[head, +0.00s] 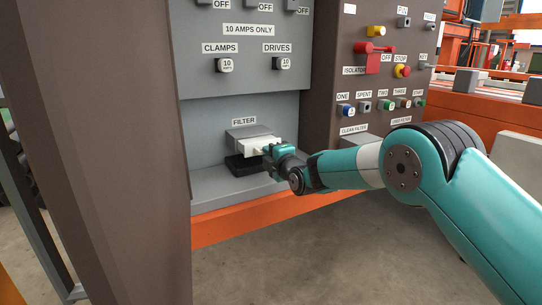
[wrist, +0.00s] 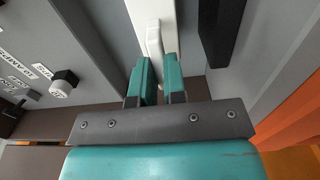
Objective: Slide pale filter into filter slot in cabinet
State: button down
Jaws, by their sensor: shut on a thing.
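The pale filter (head: 256,146) is a white block at the filter slot housing (head: 246,131), under the FILTER label in the cabinet (head: 237,112). Its far end is at the housing's mouth; how deep it sits is hidden. My gripper (head: 277,150) is at the filter's near end, shut on its handle. In the wrist view, the two teal fingers of my gripper (wrist: 155,80) close around the white handle (wrist: 154,42) of the filter. The filter body (wrist: 151,10) runs on ahead, toward the cabinet's back.
A black block (head: 242,165) sits just below the filter, above the cabinet's grey ledge (head: 230,188). The brown side post (head: 320,70) carries a panel of labelled buttons and a red isolator handle (head: 370,48). An orange rail (head: 240,221) runs along the cabinet's base.

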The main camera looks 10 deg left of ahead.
jog(key=shift+b+x, duration=0.6)
jog(key=shift+x, duration=1.85)
jog(key=c, duration=1.1)
grip_release()
jog(key=p+v, duration=0.3)
jog(key=v, duration=1.4)
jog(key=shift+s, duration=0.15)
jog(key=shift+d, duration=0.15)
